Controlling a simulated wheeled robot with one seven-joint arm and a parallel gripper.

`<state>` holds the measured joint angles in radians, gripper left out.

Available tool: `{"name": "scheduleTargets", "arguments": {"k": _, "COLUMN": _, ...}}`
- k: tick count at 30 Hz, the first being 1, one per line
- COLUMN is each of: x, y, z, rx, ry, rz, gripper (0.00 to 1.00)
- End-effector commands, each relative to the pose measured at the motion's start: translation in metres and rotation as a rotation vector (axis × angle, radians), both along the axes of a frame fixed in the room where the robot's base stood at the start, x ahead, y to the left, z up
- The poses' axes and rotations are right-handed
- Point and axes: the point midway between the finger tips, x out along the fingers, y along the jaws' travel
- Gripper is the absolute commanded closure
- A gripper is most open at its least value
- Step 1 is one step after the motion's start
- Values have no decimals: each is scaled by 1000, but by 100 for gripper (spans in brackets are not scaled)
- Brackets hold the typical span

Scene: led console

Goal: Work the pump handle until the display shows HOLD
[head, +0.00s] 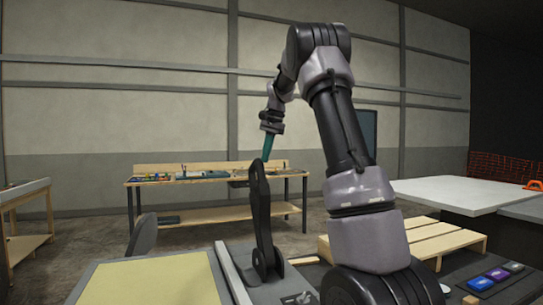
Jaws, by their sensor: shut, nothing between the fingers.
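My gripper (267,146) hangs at the end of my raised arm, left of the picture's middle, pointing down. Its narrow teal end looks shut and empty. A black upright lever-like part (261,215) stands just below it, rising from a rounded foot on a dark surface. It looks like the pump handle, but I cannot be sure. The teal end is close to the lever's top; whether they touch I cannot tell. No display reading HOLD or any other text can be read in this view.
A wooden workbench (160,182) with small items stands behind. A pale yellow panel (150,282) lies front left. A wooden pallet (440,242) and a white table (460,194) are at right.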

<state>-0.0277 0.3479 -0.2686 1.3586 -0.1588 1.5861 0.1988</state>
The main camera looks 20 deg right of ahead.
Motion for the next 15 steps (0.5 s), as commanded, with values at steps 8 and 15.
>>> {"name": "scheduleTargets", "arguments": {"k": 8, "x": 33, "y": 2, "z": -7, "rx": 0, "ry": -4, "rz": 3, "gripper": 100}}
{"name": "scheduleTargets", "arguments": {"k": 15, "x": 40, "y": 3, "z": -10, "rx": 0, "ry": -4, "rz": 6, "gripper": 100}}
